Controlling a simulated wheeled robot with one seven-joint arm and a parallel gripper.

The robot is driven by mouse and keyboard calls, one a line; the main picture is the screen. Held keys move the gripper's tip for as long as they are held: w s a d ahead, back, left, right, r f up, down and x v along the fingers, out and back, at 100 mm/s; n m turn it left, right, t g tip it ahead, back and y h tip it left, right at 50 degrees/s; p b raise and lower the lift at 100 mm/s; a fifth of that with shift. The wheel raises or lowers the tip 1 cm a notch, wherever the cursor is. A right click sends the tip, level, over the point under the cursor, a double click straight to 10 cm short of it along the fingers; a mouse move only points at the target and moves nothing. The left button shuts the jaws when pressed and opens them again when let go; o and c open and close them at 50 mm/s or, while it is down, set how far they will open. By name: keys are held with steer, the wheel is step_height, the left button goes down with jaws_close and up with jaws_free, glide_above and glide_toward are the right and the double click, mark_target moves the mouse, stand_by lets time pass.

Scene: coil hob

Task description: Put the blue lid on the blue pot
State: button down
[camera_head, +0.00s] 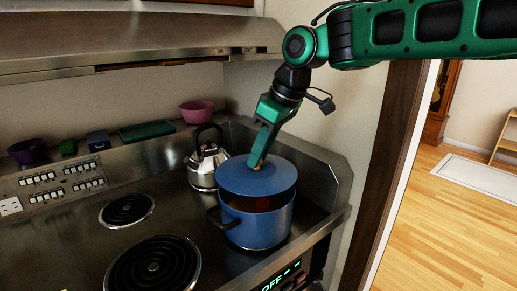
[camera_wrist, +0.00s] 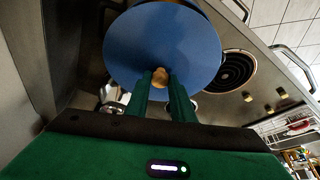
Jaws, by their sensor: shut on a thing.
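The blue lid (camera_head: 268,182) is a round disc with a small tan knob. My gripper (camera_head: 258,163) is shut on that knob. In the wrist view the lid (camera_wrist: 160,35) fills the upper middle, and my gripper (camera_wrist: 160,82) has its two green fingers on either side of the knob. The blue pot (camera_head: 258,227) stands at the right end of the hob, with a dark handle at its left. The lid is just above the pot and tilted. A gap at the front shows the dark inside with something reddish in it. The pot's back rim is hidden by the lid.
A shiny kettle (camera_head: 204,166) with a black handle stands close behind the pot, to its left. Two bare coil burners (camera_head: 153,267) are at the left. On the back ledge are a pink bowl (camera_head: 196,111), a purple bowl (camera_head: 29,151) and a green tray (camera_head: 147,130).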

mark_target(260, 170)
steer(key=shift+a+f, duration=0.1)
steer(key=shift+f, duration=1.7)
steer(key=shift+s, duration=0.25)
steer(key=shift+f, duration=0.35)
stand_by(0.6)
steer(key=c, duration=1)
jaws_free()
steer(key=shift+w, duration=0.1)
